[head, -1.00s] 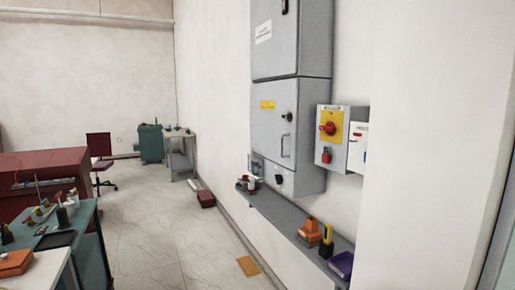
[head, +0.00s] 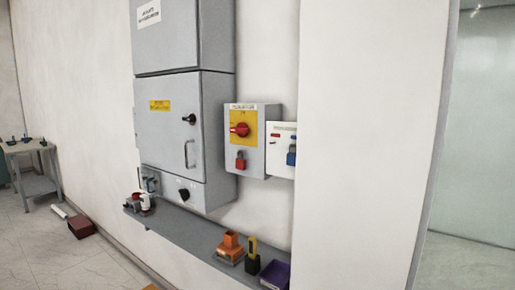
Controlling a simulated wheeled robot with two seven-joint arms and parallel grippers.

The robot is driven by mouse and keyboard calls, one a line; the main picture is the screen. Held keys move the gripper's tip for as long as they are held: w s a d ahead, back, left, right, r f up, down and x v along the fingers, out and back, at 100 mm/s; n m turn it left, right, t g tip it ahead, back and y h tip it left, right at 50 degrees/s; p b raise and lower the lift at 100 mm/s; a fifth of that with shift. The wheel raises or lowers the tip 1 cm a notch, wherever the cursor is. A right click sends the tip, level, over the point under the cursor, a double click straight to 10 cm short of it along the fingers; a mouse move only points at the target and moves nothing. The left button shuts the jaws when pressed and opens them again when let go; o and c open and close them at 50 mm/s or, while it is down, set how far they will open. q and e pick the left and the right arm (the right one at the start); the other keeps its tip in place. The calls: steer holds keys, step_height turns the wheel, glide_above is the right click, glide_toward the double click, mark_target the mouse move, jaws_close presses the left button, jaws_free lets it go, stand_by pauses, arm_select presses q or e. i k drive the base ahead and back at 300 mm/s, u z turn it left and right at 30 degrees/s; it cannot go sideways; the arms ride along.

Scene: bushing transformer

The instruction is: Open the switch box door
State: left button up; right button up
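A tall grey cabinet stands on the wall at the centre left of the head view. Its middle door (head: 168,122) looks shut and has a yellow label, a black knob (head: 190,119) and a bar handle (head: 189,153). A smaller grey box (head: 262,160) to its right has a red rotary switch (head: 240,129) on a yellow plate and a red padlock (head: 240,160). A white box (head: 280,160) with a blue padlock (head: 291,155) is beside it, partly cut off by a wall edge. I cannot tell which is the switch box. Neither gripper shows.
A narrow grey shelf (head: 190,230) runs below the boxes, holding an orange block (head: 230,247), a purple bin (head: 275,274) and small items. A white wall section (head: 355,150) juts out on the right. Open floor (head: 45,245) lies at left, with a small table (head: 27,148).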

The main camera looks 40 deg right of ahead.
mark_target(166, 143)
steer(key=z, duration=0.95)
steer(key=i, duration=1)
steer(key=z, duration=1.1)
